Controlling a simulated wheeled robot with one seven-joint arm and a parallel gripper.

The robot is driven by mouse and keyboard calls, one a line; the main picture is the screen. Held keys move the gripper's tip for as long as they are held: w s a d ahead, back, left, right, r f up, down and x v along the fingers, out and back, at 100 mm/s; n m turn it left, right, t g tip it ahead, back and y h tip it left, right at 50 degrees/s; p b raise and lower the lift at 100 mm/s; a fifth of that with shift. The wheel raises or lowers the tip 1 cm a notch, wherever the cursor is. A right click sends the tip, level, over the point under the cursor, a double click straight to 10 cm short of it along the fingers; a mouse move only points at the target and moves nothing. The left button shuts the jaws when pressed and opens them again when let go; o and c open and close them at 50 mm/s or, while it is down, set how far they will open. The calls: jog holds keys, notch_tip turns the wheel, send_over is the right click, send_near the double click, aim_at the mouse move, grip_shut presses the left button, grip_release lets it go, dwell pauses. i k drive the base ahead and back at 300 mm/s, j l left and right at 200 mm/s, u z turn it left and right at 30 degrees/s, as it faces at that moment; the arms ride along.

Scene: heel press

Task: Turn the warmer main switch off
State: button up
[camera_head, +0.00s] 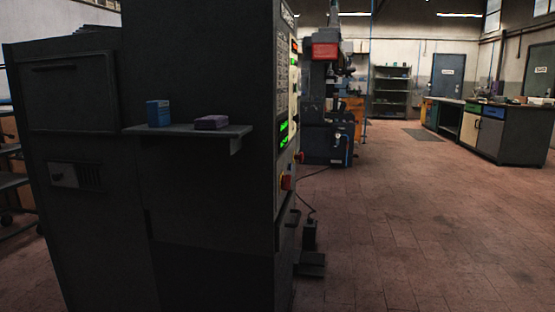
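A large dark machine cabinet (200,205) fills the left and middle of the view, close to me. On its narrow right-hand face, seen at a steep angle, is a red and yellow rotary-type switch (286,182). Green lit displays (283,133) sit above it. On the side facing me is a small grey panel (76,176) with a knob-like part and slots. I cannot read any label, so I cannot tell which of these is the warmer main switch or how it is set. My gripper is not in view.
A small shelf (228,132) juts from the cabinet, bearing a blue box (158,113) and a purple box (211,122). A pedal-like block (311,264) and cable lie on the floor right of the cabinet. Another machine (328,130) stands behind. The tiled floor (430,230) at right is clear.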

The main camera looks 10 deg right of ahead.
aim_at(286, 180)
jog(key=i+l+u, duration=0.1)
jog(key=i+l, duration=0.2)
jog(key=i, duration=0.3)
jog(key=i+l+u, duration=0.15)
jog(key=i+l, duration=0.15)
jog(key=i, duration=0.3)
jog(key=i+l+u, duration=0.1)
jog(key=i+l, duration=0.3)
jog(key=i, duration=0.2)
